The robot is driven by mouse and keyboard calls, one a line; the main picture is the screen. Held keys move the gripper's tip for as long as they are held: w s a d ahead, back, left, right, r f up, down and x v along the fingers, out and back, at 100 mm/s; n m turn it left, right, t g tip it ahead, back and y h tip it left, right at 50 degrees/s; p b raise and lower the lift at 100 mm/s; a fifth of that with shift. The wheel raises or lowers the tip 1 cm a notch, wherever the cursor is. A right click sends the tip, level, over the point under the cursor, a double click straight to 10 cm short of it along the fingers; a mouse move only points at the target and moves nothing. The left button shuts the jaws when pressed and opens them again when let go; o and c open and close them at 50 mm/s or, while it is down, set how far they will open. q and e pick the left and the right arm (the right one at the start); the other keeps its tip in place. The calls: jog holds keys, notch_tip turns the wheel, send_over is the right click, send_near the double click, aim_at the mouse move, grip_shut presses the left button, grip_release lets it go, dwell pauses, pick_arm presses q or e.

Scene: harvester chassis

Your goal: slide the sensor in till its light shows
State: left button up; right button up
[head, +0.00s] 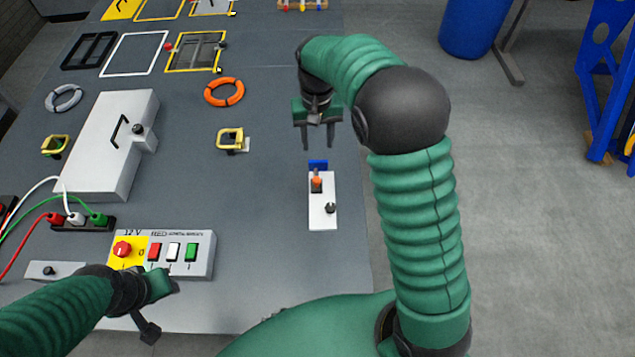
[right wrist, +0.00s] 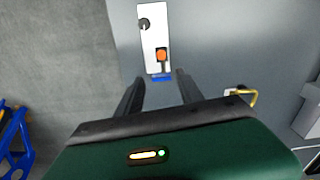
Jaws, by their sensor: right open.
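A white plate (head: 323,212) lies near the right edge of the table and carries an orange-topped piece (head: 316,181), probably the sensor. A blue block (head: 318,164) sits at the plate's far end, and a black knob (head: 330,208) at its near end. In the right wrist view, the orange piece (right wrist: 161,55) and blue block (right wrist: 160,77) appear at the gap between the fingers. My right gripper (head: 317,147) is open and empty, beyond the blue block. I see no lit light on the sensor. My left gripper (head: 150,322) hangs near the table's front; its jaws are unclear.
A control box (head: 200,262) with a red knob and coloured buttons stands at front left. A white case (head: 105,150), an orange ring (head: 224,92) and a yellow-framed bracket (head: 231,140) lie left of my right gripper. The table around the white plate is clear.

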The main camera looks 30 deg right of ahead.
jog(key=m, duration=0.1)
jog(key=p, duration=0.2)
send_near(317, 179)
jog(key=shift+m, duration=0.3)
notch_tip(317, 179, down, 7)
jog(key=shift+s+f, duration=0.15)
jog(key=shift+s, duration=0.05)
jog(key=shift+a+f, duration=0.1)
jog(key=shift+f, duration=0.55)
pick_arm(q)
jog(key=shift+s+r, duration=0.15)
jog(key=shift+r, duration=0.45)
pick_arm(e)
grip_shut()
